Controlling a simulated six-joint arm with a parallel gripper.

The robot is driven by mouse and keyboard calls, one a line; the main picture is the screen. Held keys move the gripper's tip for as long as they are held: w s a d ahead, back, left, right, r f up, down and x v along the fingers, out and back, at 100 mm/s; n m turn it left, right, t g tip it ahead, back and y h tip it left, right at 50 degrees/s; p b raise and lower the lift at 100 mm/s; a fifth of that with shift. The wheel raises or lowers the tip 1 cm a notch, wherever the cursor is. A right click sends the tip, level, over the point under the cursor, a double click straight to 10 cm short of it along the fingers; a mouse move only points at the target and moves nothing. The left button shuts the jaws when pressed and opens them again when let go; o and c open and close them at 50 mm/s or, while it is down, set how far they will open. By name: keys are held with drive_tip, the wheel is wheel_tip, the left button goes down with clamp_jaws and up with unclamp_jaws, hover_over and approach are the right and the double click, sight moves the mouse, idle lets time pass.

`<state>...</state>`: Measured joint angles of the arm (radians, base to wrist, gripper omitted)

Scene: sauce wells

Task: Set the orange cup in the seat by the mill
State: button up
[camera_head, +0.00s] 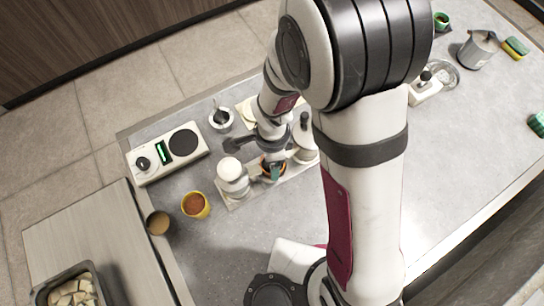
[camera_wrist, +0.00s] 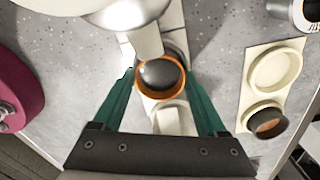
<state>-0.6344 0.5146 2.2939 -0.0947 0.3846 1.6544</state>
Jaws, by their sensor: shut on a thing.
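The orange cup (camera_wrist: 181,86) has a bright orange rim and something dark and rounded inside. In the wrist view it is between the green fingers of my gripper (camera_wrist: 160,88), which is shut on it. In the head view the cup (camera_head: 263,171) is partly hidden by my gripper (camera_head: 272,169), over a pale board (camera_head: 237,203). A white round-topped holder, perhaps the mill (camera_head: 231,176), stands left of the cup. A white piece with a black knob (camera_head: 304,142) stands to its right. I cannot tell whether the cup touches the board.
A yellow cup of reddish sauce (camera_head: 195,205) and a tan cup (camera_head: 158,223) are at the left. A cream tray (camera_wrist: 250,92) carries a brown cup (camera_wrist: 268,123). The counter's front left is clear.

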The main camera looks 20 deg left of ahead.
drive_tip(key=shift+f, duration=0.25)
drive_tip(key=o, duration=1.3)
wheel_tip(320, 180, up, 8)
